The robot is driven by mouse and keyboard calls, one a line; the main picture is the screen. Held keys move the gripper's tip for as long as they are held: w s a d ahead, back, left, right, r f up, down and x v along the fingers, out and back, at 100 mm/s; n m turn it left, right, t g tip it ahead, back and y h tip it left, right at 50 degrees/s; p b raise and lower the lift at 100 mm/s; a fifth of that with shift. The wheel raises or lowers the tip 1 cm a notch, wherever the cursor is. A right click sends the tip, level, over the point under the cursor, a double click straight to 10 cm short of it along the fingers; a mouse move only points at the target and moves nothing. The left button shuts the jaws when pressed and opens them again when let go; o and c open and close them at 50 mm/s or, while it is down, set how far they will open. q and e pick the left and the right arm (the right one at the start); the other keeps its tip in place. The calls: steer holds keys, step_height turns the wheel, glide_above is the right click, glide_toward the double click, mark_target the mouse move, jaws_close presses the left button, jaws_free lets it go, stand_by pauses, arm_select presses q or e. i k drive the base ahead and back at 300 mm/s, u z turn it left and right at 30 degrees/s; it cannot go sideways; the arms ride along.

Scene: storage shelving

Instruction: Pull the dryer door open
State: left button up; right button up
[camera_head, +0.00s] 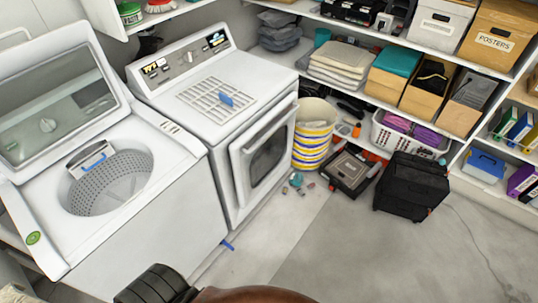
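The white dryer (200,85) stands in the middle left with its control panel at the back. Its door (265,150) is on the front face, a white frame around a dark window. The door stands out a little from the body and looks shut, but from this steep angle I cannot tell whether it is slightly ajar.
A white washer (150,235) with a raised lid stands left of the dryer. A yellow-striped basket (313,132), a toolbox (350,170) and a black case (412,187) stand to the right. Small items lie near the door. Floor in front (350,250) is mostly clear.

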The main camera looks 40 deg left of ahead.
mark_target(259, 154)
steer(key=k, duration=0.55)
steer(key=u, duration=0.55)
steer(key=i, duration=0.45)
steer(key=u, duration=0.6)
steer(key=i, duration=0.7)
steer(key=u, duration=0.05)
